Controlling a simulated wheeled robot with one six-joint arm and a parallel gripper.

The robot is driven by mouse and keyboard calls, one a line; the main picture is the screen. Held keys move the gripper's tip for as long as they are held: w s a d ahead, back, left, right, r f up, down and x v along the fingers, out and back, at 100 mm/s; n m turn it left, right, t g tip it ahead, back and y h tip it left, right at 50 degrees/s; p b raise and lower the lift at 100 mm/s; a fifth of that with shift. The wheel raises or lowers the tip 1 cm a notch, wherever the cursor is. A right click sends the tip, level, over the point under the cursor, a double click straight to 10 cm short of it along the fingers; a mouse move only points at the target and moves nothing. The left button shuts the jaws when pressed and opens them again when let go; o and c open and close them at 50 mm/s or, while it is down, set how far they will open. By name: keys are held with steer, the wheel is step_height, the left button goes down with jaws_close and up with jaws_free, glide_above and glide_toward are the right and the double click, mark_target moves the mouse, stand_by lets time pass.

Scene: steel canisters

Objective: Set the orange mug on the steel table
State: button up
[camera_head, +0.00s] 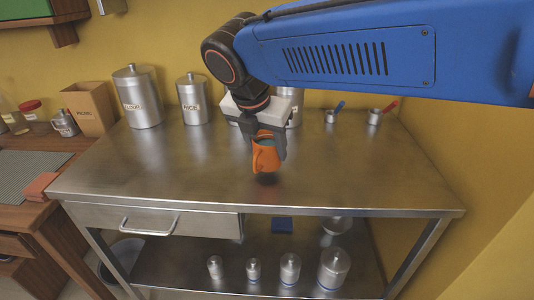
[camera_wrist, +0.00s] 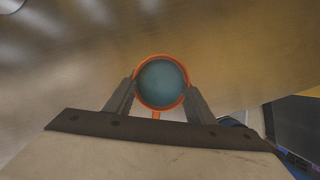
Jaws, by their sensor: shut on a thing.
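The orange mug (camera_head: 264,157) is held upright between the fingers of my gripper (camera_head: 268,146) in the head view. A dark shadow lies on the steel table below it, and the mug looks a little above the surface, near the front edge. In the wrist view the mug's orange rim (camera_wrist: 137,92) and blue-grey inside show from above, with its handle toward the gripper body. My gripper (camera_wrist: 160,98) is shut on the mug with one finger on each side. The steel table (camera_head: 350,185) is bare around the mug.
Steel canisters (camera_head: 137,98) stand along the back, partly hidden by my arm. Two small measuring cups (camera_head: 375,117) sit at the back right. A lower shelf (camera_head: 190,268) holds several small canisters. A wooden table (camera_head: 30,205) adjoins at left. The steel top's middle and right are clear.

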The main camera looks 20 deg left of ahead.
steer(key=shift+f, duration=1.1)
steer(key=shift+f, duration=0.1)
steer(key=o, duration=1.3)
steer(key=v, duration=1.2)
steer(key=shift+a, duration=0.1)
